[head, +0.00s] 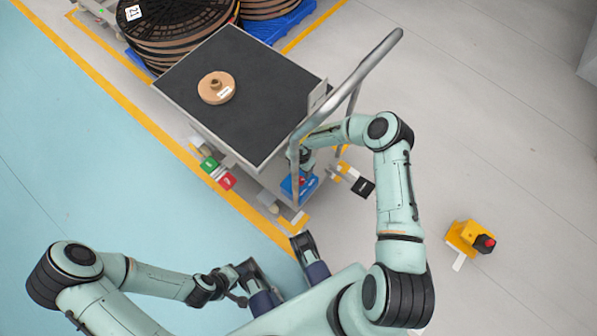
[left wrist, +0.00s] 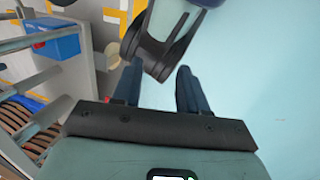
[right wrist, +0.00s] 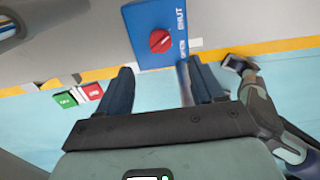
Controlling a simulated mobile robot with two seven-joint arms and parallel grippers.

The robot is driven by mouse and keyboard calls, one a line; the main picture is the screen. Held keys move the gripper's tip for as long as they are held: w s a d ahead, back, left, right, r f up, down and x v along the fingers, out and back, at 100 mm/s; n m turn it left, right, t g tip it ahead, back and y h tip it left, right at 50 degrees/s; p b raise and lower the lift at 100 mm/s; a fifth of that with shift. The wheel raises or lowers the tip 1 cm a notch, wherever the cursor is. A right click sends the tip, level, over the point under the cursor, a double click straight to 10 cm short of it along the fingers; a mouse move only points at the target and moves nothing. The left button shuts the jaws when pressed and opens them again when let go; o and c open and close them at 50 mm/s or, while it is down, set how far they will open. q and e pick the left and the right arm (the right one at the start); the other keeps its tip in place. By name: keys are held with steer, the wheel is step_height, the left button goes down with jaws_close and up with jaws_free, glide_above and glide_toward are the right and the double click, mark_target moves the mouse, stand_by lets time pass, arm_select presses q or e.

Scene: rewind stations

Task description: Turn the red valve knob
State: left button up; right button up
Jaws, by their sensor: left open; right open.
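The red valve knob (right wrist: 160,40) sits on the face of a blue box (right wrist: 146,16) marked SHUT and OPEN, on the cart's near end. In the head view the knob (head: 301,181) is a small red spot on the blue box (head: 309,188). My right gripper (right wrist: 163,76) is open and empty; its fingertips lie just below the knob in the right wrist view, apart from it. In the head view my right gripper (head: 303,156) is partly hidden by the cart handle. My left gripper (left wrist: 157,72) is open and empty, well away from the knob.
The cart (head: 262,160) has a dark top with a brown roll (head: 217,87) and a bent metal handle (head: 352,80) close to my right arm. Green (head: 209,164) and red (head: 226,181) boxes are beside it. A yellow emergency-stop post (head: 470,238) stands right. Blue floor at left is clear.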

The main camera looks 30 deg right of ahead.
arm_select(q)
steer(key=shift+t+y, duration=0.4)
steer(key=shift+t, duration=0.2)
steer(key=w+f, duration=0.1)
steer(key=w+a+f+b, duration=0.1)
steer(key=w+f+b, duration=0.1)
steer(key=shift+w+a, duration=0.4)
arm_select(e)
step_height(320, 180, down, 10)
steer(key=shift+f, duration=0.2)
steer(key=c, duration=1.1)
steer(key=shift+o, duration=0.2)
